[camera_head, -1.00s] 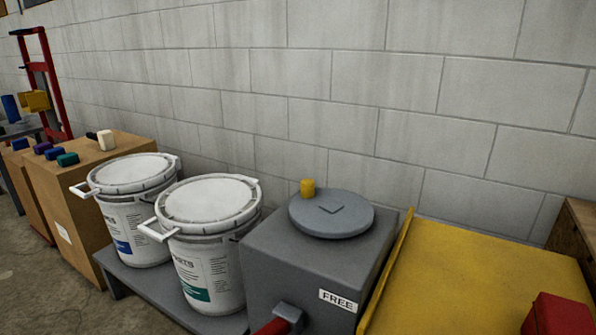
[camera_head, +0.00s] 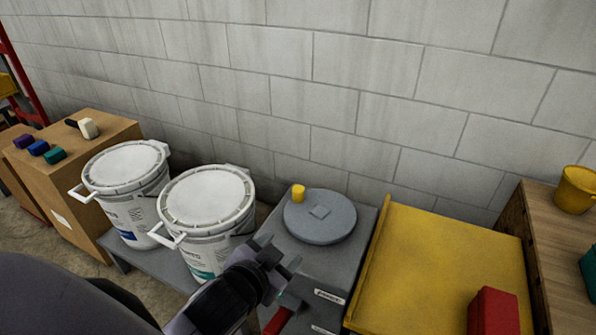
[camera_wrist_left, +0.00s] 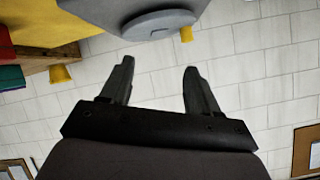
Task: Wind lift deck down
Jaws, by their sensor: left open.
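A grey round crank wheel (camera_head: 320,220) with a yellow knob (camera_head: 298,193) lies on top of a grey box (camera_head: 300,262). The wheel (camera_wrist_left: 148,18) and knob (camera_wrist_left: 187,34) also show in the left wrist view. A red lever handle (camera_head: 278,321) is at the box front, beside a white label (camera_head: 328,296). The yellow lift deck (camera_head: 440,255) is right of the box. My left gripper (camera_head: 283,254) is open and empty, in front of the wheel and apart from the knob. In the left wrist view its fingers (camera_wrist_left: 159,68) are spread with nothing between them.
Two white lidded buckets (camera_head: 207,200) (camera_head: 125,167) stand left of the box on a grey platform (camera_head: 172,268). A red block (camera_head: 494,312) is on the yellow deck. A wooden bench (camera_head: 540,235) with a yellow cup (camera_head: 575,190) is at right. A block wall stands behind.

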